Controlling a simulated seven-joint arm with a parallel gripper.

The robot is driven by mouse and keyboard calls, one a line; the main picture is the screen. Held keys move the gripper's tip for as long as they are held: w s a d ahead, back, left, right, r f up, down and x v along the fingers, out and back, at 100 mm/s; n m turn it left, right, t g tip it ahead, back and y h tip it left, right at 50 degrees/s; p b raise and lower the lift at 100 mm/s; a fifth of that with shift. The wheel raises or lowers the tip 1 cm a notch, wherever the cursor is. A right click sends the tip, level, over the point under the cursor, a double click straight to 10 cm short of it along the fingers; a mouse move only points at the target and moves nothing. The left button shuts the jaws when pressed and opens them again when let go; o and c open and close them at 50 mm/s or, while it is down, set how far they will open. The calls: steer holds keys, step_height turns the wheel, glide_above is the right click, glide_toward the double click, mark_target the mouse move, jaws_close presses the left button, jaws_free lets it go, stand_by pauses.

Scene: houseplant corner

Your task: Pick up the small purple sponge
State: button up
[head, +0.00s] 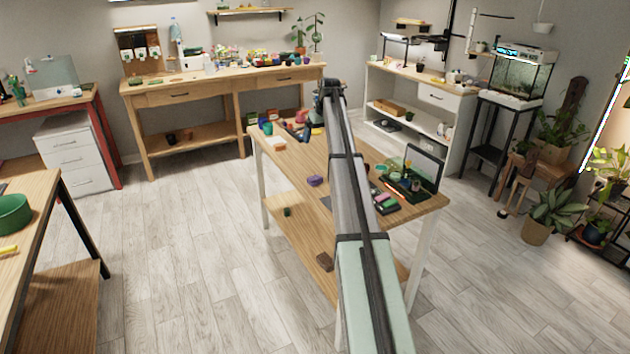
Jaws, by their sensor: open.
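A small purple block that looks like the sponge (315,181) lies on the wooden table (290,163) in the middle of the room. It is near the table's left long edge, with bare wood around it. My arm runs up the picture over the table, to the right of the sponge and apart from it in the picture. The fingers of my gripper cannot be made out, so I do not see them at the sponge.
A dark laptop-like case (423,167) and a dark tray (386,203) with small coloured pieces are at the table's right end. A brown block (325,261) lies on the lower shelf. My arm hides the table's middle strip.

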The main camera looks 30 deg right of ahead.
steer(key=g, duration=0.2)
glide_toward(315, 177)
step_height(315, 177, down, 3)
steer(key=shift+a+f+n, duration=0.15)
steer(key=shift+f+n, duration=0.05)
steer(key=shift+n, duration=0.2)
steer(key=shift+w+f, duration=0.2)
steer(key=shift+f, duration=0.7)
steer(key=shift+w+f, duration=0.2)
steer(key=shift+f, duration=0.7)
steer(key=shift+w+f, duration=0.2)
steer(key=shift+f, duration=0.65)
steer(key=c, duration=1.2)
steer(key=shift+r, duration=0.15)
